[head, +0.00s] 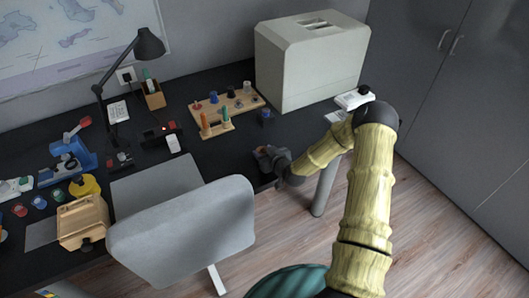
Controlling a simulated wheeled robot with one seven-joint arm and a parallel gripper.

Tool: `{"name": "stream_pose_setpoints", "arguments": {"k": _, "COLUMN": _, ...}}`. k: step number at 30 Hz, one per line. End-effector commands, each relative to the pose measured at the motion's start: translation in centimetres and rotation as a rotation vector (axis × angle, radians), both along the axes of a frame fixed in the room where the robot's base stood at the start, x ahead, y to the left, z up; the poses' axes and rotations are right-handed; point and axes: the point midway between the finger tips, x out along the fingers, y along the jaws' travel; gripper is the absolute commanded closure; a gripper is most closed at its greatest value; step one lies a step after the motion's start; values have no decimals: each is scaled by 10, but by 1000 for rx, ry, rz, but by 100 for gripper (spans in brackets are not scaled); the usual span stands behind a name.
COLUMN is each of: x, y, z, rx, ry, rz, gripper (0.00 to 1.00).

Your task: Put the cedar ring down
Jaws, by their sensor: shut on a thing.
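My gripper (264,154) is at the front edge of the black desk (225,152), right of the grey chair, low over the desk top. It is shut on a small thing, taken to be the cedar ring. Only a hint of brown shows at the fingertips, and the fingers and wrist hide most of it. I cannot tell whether it touches the desk.
A wooden peg rack (240,104) and a small dark blue item (265,115) stand behind my gripper. A large pale box (310,65) is at the back right. A grey chair (185,230) stands in front. Desk left of my gripper is partly bare.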

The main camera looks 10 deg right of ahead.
Motion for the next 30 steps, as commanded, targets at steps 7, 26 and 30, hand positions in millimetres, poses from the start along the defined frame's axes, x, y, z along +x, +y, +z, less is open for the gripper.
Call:
{"name": "stream_pose_setpoints", "arguments": {"k": 7, "x": 0, "y": -1, "z": -3, "rx": 1, "ry": 0, "rz": -1, "gripper": 50}}
{"name": "stream_pose_setpoints", "arguments": {"k": 26, "x": -13, "y": -5, "z": 6, "rx": 0, "ry": 0, "rz": -1, "gripper": 32}}
{"name": "stream_pose_setpoints", "arguments": {"k": 30, "x": -33, "y": -11, "z": 15, "rx": -1, "ry": 1, "rz": -1, "gripper": 32}}
